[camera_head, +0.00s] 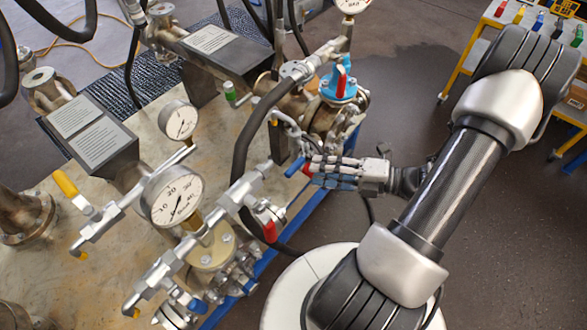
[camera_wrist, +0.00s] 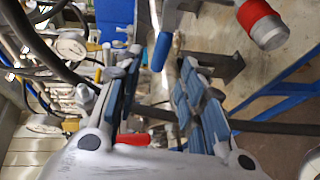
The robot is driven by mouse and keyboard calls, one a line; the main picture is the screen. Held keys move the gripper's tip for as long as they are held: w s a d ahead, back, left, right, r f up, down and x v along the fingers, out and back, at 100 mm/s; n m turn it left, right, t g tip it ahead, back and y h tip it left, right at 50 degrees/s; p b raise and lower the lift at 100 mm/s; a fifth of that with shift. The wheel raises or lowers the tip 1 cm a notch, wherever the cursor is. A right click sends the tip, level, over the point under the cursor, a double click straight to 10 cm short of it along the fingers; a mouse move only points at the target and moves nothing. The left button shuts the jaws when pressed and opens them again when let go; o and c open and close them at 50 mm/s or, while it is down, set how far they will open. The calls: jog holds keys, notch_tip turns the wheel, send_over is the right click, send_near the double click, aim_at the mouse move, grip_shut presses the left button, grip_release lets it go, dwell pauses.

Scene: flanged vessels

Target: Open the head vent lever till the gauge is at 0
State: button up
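My gripper (camera_head: 308,172) reaches in from the right in the head view, its fingers beside a blue-handled lever (camera_head: 295,167) on the vessel's piping. In the wrist view my gripper (camera_wrist: 160,64) is open, and the blue handle (camera_wrist: 161,52) shows in the gap between the fingertips. I cannot tell whether they touch it. A large gauge (camera_head: 172,195) stands on the near vessel, a smaller gauge (camera_head: 179,120) behind it, and a third gauge (camera_head: 352,4) is cut by the top edge. Their exact readings are too small to tell. No readable label marks the head vent lever.
Other levers stand close: red (camera_head: 268,225), yellow (camera_head: 66,184), and a red one on a blue valve top (camera_head: 338,86). A red handle end (camera_wrist: 260,22) is right of my fingers in the wrist view. A black hose (camera_head: 250,130) passes nearby.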

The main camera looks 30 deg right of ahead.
aim_at(294, 168)
jog(key=b+x, duration=0.1)
jog(key=x, duration=0.7)
jog(key=shift+d, duration=0.1)
grip_shut()
dwell(0.5)
